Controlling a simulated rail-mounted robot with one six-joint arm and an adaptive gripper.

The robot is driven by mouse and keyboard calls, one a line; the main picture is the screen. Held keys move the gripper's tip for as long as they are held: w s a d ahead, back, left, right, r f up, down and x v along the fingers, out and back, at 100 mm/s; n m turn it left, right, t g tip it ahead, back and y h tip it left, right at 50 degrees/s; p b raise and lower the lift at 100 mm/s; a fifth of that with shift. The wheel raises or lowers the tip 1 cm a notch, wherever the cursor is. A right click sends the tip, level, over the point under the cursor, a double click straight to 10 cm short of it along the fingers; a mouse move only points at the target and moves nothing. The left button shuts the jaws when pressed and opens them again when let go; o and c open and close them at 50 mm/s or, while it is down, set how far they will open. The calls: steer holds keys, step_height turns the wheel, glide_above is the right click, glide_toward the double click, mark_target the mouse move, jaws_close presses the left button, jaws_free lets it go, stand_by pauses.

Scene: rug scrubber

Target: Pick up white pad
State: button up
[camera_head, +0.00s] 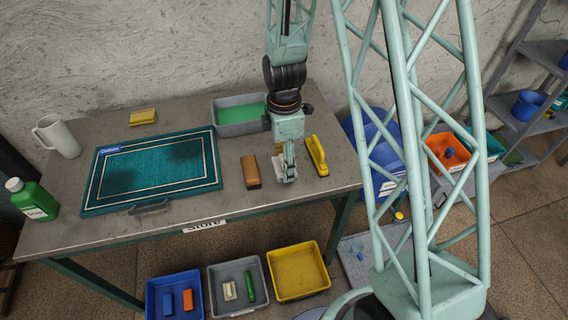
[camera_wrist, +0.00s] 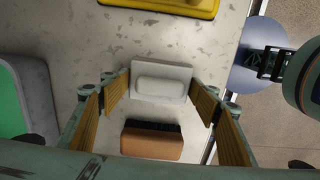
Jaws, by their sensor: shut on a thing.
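The white pad (camera_wrist: 162,82) lies between the two fingertips of my gripper (camera_wrist: 160,94) in the wrist view. The fingers are shut on its sides. In the head view my gripper (camera_head: 285,172) points down over the right part of the table, and the pad (camera_head: 279,174) is mostly hidden behind the fingers. I cannot tell whether the pad is touching the tabletop or slightly above it.
A brown brush (camera_head: 251,172) lies just left of my gripper, and a yellow brush (camera_head: 317,156) lies just right. A grey tub with green liquid (camera_head: 238,114) stands behind. The teal rug (camera_head: 152,168) covers the table's middle. Bins (camera_head: 298,271) stand below.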

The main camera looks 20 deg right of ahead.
steer(key=shift+r, duration=0.15)
steer(key=shift+r, duration=1.45)
steer(key=shift+s+r, duration=0.15)
steer(key=s, duration=0.7)
steer(key=s+a, duration=0.1)
steer(key=s, duration=0.2)
steer(key=shift+s+r, duration=0.3)
steer(key=shift+r, duration=0.1)
steer(key=s+b, duration=0.1)
steer(key=b, duration=0.2)
steer(key=s+b, duration=0.2)
steer(key=b, duration=0.1)
steer(key=s+b, duration=0.1)
steer(key=b, duration=0.2)
steer(key=shift+s+a+r, duration=0.2)
steer(key=shift+s+a, duration=0.05)
steer(key=shift+a, duration=0.05)
steer(key=shift+s+r+b, duration=0.1)
steer(key=shift+s+b, duration=0.2)
steer(key=shift+b, duration=0.35)
